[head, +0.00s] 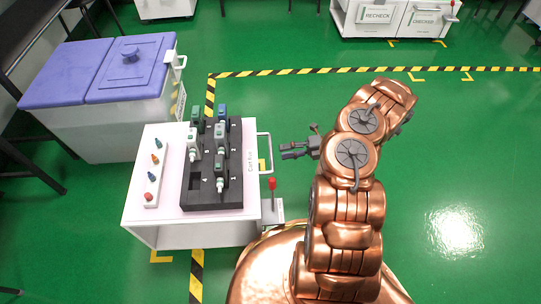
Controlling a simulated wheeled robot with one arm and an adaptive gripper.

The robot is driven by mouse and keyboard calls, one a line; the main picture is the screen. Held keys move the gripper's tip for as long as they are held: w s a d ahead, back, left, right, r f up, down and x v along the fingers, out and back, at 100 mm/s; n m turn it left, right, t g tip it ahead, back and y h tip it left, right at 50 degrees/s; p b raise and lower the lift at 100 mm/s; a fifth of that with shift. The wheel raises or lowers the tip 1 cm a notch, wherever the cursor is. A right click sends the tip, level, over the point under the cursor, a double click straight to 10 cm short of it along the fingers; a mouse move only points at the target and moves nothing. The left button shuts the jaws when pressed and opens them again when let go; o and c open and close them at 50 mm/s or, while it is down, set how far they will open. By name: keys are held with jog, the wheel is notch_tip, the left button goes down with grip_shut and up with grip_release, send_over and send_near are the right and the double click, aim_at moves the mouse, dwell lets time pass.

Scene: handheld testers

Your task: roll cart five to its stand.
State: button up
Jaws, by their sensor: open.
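The white cart (160,205), with a rotated label (251,161) that seems to read "Cart five", stands at centre left. It has a looped handle (266,137) on its right side and a red-knobbed lever (272,184) on a grey plate below that. On top are a black holder (215,201) with several handheld testers and a white strip (164,165) with small coloured items. My gripper (284,151) is open and empty, pointing left, just right of the handle and seemingly apart from it. No stand is clearly labelled; yellow corner marks (427,80) lie on the floor at upper right.
A bin with purple lids (105,70) stands close behind the cart at left. Yellow-black floor tape (330,71) runs across the back and down by the cart. Cabinets labelled RECHECK (375,14) and CHECKED (424,19) stand at the back right. Green floor at right is clear.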

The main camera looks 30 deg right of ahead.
aim_at(271, 153)
jog(key=b+x, duration=0.2)
jog(key=x, duration=0.4)
jog(key=shift+c, duration=0.2)
grip_shut()
dwell(0.5)
